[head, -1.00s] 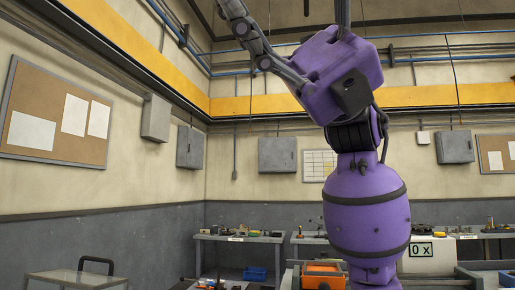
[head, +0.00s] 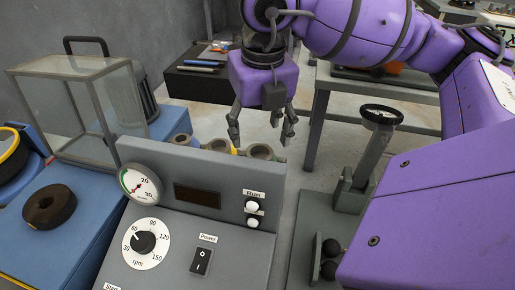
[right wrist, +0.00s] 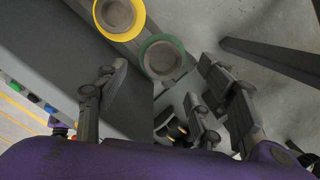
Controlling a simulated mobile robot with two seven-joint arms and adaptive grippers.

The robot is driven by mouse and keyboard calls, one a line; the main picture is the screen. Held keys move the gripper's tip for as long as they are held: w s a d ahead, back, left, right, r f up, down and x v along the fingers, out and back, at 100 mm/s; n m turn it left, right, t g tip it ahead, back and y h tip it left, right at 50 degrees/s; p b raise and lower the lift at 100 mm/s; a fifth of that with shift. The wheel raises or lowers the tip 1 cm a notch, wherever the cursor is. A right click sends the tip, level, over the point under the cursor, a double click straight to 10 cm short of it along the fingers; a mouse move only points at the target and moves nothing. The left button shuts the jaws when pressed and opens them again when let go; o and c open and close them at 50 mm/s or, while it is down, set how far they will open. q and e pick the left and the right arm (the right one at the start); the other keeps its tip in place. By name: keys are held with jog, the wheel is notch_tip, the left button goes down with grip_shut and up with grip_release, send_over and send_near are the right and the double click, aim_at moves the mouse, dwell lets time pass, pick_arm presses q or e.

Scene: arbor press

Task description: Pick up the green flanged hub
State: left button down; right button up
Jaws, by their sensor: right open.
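The green flanged hub (right wrist: 163,59) shows in the right wrist view as a green ring around a grey round cup. It sits at the end of a grey rack, beside a yellow-ringed hub (right wrist: 118,14). My right gripper (head: 262,128) points down, open and empty, above the row of hubs in the head view. In the right wrist view its fingers (right wrist: 164,66) appear on either side of the green hub. I cannot tell their height above it. In the head view the grey control box hides most of the hubs. My left gripper is not in view.
The control box (head: 196,178) with a dial and gauge stands in front of the hubs. A clear guard box (head: 75,105) stands on a blue bench at left. A grey post with a black handwheel (head: 381,113) stands right of the gripper. Grey floor shows beyond the rack.

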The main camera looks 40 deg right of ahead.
aim_at(258, 152)
jog(key=f, duration=0.6)
jog(key=shift+w+d+p, duration=0.1)
jog(key=shift+w+p, duration=0.1)
jog(key=shift+p, duration=0.1)
grip_shut()
